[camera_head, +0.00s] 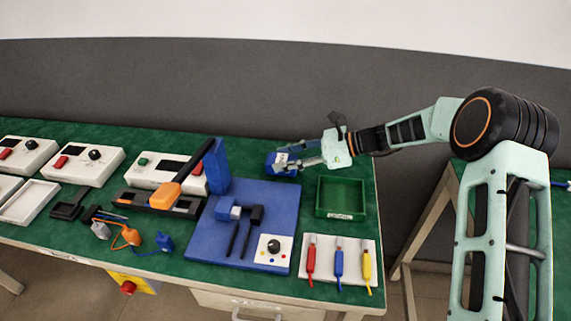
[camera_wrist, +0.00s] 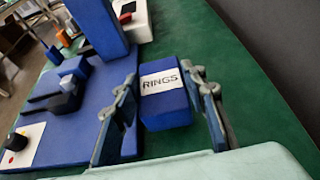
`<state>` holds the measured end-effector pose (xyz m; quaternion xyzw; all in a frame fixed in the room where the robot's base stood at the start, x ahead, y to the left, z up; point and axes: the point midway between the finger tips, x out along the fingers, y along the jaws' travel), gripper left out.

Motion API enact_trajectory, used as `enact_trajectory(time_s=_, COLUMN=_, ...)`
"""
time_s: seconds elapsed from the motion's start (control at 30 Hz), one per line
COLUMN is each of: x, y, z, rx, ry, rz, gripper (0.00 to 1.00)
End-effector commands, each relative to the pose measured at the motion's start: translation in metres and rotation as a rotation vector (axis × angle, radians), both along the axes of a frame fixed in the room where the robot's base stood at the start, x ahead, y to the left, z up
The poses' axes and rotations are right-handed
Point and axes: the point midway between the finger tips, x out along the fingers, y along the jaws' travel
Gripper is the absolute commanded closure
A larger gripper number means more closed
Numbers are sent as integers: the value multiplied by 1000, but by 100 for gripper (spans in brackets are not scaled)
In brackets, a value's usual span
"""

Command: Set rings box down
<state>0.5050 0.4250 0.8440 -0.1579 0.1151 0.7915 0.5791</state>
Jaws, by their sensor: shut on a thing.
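The rings box (camera_wrist: 167,108) is a small blue box with a white label reading "RINGS" on top. In the wrist view it sits between the two fingers of my gripper (camera_wrist: 160,80), label up. In the head view the box (camera_head: 281,168) is at the fingertips of my gripper (camera_head: 292,163), behind the blue pump board (camera_head: 280,200) and left of the green tray. My gripper is shut on the box, and the fingers partly cover it in the head view. I cannot tell whether its underside touches the green table top (camera_head: 258,150).
A tall blue upright (camera_head: 216,167) stands left of the box. A green open tray (camera_head: 340,213) lies to the front right. A white board (camera_head: 325,246) holds red, blue and yellow tools. White devices (camera_head: 85,164) line the left. Green table surface is bare around the box.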

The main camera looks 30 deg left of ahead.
Motion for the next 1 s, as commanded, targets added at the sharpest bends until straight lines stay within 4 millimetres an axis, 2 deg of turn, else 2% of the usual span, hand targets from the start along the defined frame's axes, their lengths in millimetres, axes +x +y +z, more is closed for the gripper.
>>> enact_trajectory(time_s=0.03, x=0, y=0, z=-10, rx=-1, ry=3, rz=0, gripper=90)
enact_trajectory(time_s=0.1, x=0, y=0, z=-17, rx=0, ry=1, rz=0, gripper=90)
enact_trajectory(time_s=0.43, x=0, y=0, z=-20, rx=1, ry=0, rz=0, gripper=90)
enact_trajectory(time_s=0.47, x=0, y=0, z=-20, rx=0, ry=0, rz=0, gripper=59)
enact_trajectory(time_s=0.6, x=0, y=0, z=-19, rx=0, ry=0, rz=0, gripper=44)
enact_trajectory(time_s=0.93, x=0, y=0, z=-15, rx=0, ry=0, rz=-1, gripper=44)
enact_trajectory(time_s=1.0, x=3, y=-7, z=-14, rx=0, ry=-1, rz=-2, gripper=44)
